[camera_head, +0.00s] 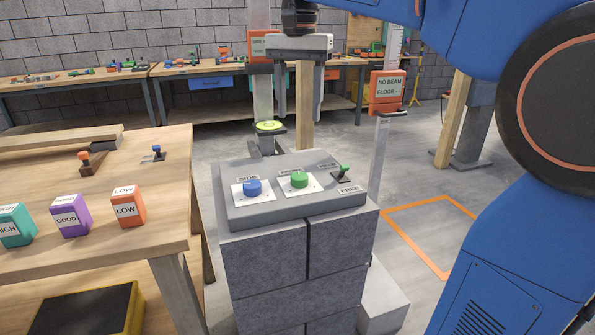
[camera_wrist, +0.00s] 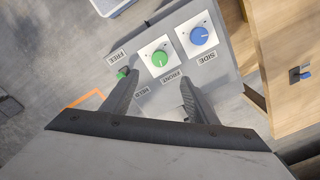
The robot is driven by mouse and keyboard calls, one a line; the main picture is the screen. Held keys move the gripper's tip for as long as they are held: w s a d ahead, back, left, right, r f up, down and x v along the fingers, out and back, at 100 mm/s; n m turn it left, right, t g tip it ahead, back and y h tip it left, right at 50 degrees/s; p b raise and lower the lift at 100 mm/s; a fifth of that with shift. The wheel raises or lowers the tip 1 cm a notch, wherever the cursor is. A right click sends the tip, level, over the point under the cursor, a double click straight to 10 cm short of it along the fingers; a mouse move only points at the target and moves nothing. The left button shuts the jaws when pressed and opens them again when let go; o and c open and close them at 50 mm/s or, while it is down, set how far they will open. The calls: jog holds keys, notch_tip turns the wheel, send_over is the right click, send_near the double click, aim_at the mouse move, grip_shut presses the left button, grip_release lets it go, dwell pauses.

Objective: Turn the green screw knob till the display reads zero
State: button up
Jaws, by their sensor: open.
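The green screw knob (camera_head: 299,180) sits on a white plate labelled FRONT on a grey panel (camera_head: 240,212); it also shows in the wrist view (camera_wrist: 159,58). My gripper (camera_head: 300,119) is open and empty, its fingers pointing down above and behind the panel. In the wrist view the fingers (camera_wrist: 157,80) are spread wide, with the knob just beyond the tips, apart from them.
A blue knob (camera_head: 252,187) labelled SIDE is left of the green one. A green lever (camera_head: 342,171) is at right, between HELD and FREE labels. A round green-yellow level (camera_head: 269,126) stands behind the panel. A wooden table (camera_head: 150,222) with labelled blocks is at left.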

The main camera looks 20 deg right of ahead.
aim_at(299, 176)
notch_tip(299, 176, down, 16)
jog(key=shift+f, duration=0.15)
dwell(0.4)
jog(key=shift+c, duration=0.3)
jog(key=c, duration=1)
